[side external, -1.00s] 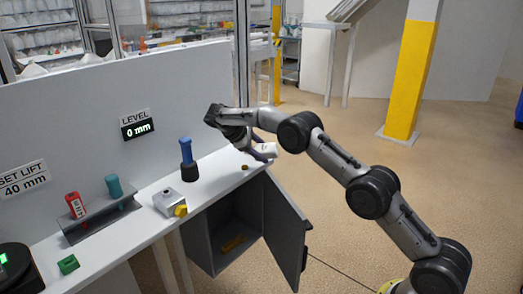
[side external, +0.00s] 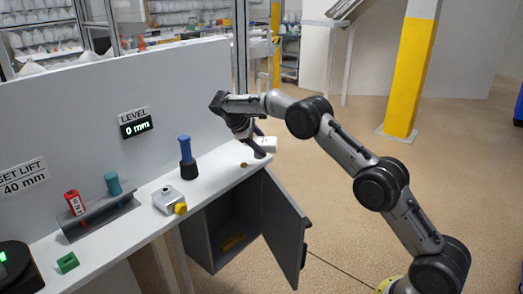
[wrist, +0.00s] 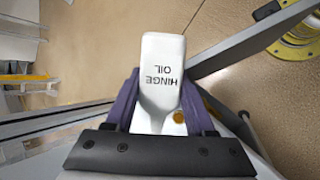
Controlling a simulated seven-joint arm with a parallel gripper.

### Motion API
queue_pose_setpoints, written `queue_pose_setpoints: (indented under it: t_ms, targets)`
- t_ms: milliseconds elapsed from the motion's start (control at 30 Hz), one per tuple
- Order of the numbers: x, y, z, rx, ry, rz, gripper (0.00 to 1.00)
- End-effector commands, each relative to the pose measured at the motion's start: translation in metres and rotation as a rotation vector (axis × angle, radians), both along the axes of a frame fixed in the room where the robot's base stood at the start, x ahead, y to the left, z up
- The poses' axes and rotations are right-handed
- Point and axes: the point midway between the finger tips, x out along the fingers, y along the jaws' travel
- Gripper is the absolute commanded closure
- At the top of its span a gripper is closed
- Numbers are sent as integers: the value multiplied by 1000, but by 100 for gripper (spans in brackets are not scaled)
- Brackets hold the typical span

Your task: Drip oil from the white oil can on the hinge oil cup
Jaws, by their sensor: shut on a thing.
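My gripper (side external: 258,144) is shut on the white oil can (side external: 268,144), above the right end of the bench. In the wrist view the can (wrist: 161,78) reads "HINGE OIL" upside down, with purple fingers on both sides. A small brass-coloured cup (side external: 243,165), seemingly the hinge oil cup, sits on the bench top near the open cabinet door, below and left of the can. It also shows in the wrist view (wrist: 179,117), just beside the can's lower right side.
The grey cabinet door (side external: 288,228) stands open below the bench (side external: 215,173). A blue-handled tool (side external: 186,158), a metal block with a yellow knob (side external: 169,202) and a rack (side external: 99,215) with red and teal bottles stand to the left. A panel (side external: 70,125) runs behind.

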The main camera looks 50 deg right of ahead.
Motion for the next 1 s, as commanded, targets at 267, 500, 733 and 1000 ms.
queue_pose_setpoints:
  t_ms: [267, 500, 733, 1000]
  targets:
    - [0, 0, 27, -1, -3, 0, 100]
    - [1, 0, 48, -1, -4, -1, 100]
    - [0, 0, 64, -1, -2, -1, 100]
    - [0, 0, 65, -1, -1, 0, 100]
